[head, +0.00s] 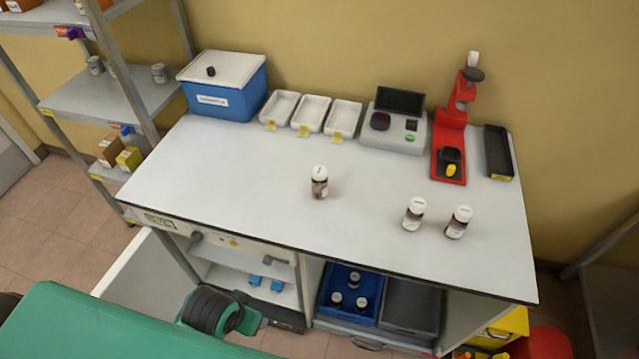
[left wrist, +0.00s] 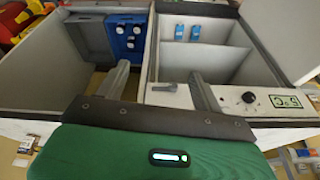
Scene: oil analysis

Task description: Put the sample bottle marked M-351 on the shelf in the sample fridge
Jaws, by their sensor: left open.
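Three white-capped sample bottles stand upright on the bench: one near the middle (head: 319,182) and two at the right, (head: 414,213) and (head: 459,222). Their label text is too small to read, so I cannot tell which is M-351. The sample fridge (head: 235,275) is under the bench's left part, its white door (head: 140,285) swung open to the left. Small blue items (head: 265,284) are on the shelf inside. My left gripper (left wrist: 163,85) is open and empty, low in front of the fridge opening. My right gripper is not in view.
Beside the fridge, a blue crate (head: 371,279) holds several bottles, next to a grey crate (head: 412,305). A blue cooler box (head: 225,100), white trays (head: 345,115), a grey instrument (head: 390,133) and a red press (head: 447,150) line the bench's back. The bench front is mostly clear.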

